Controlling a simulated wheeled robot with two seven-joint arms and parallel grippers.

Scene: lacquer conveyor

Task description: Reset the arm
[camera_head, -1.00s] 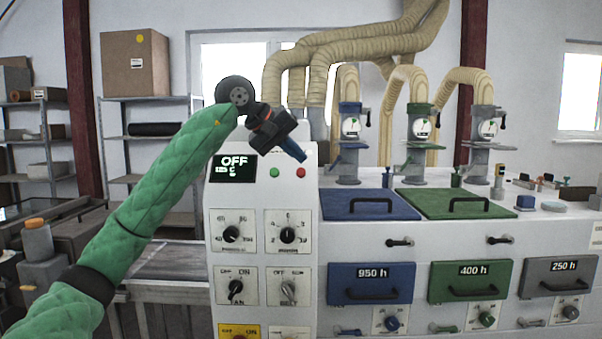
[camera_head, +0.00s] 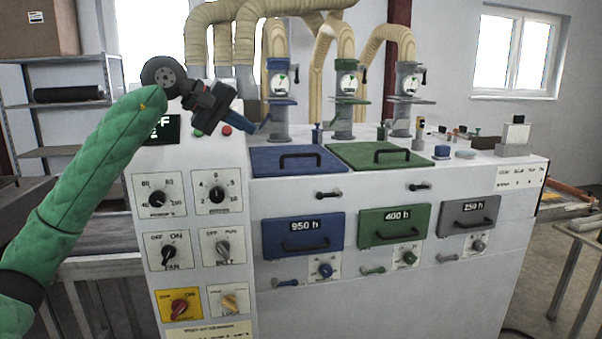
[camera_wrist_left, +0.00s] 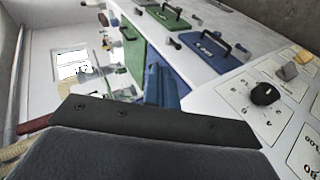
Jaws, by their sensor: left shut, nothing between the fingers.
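My left arm, in a green quilted sleeve, comes in from the left in the head view. Its left gripper (camera_head: 259,128) is raised in front of the top of the white control panel, partly covering the display. Its blue fingers are shut and empty, pointing right and slightly down. In the left wrist view the blue fingers (camera_wrist_left: 163,86) show together above the dark gripper body, with the machine behind them. My right gripper is in neither view.
The control panel (camera_head: 205,301) has several knobs. To its right are the blue lid (camera_head: 268,161), the green lid (camera_head: 348,150) and drawers marked 950 h (camera_head: 303,239), 400 h (camera_head: 394,227) and 250 h (camera_head: 470,216). Hoses and gauges rise behind. Open floor shows at right.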

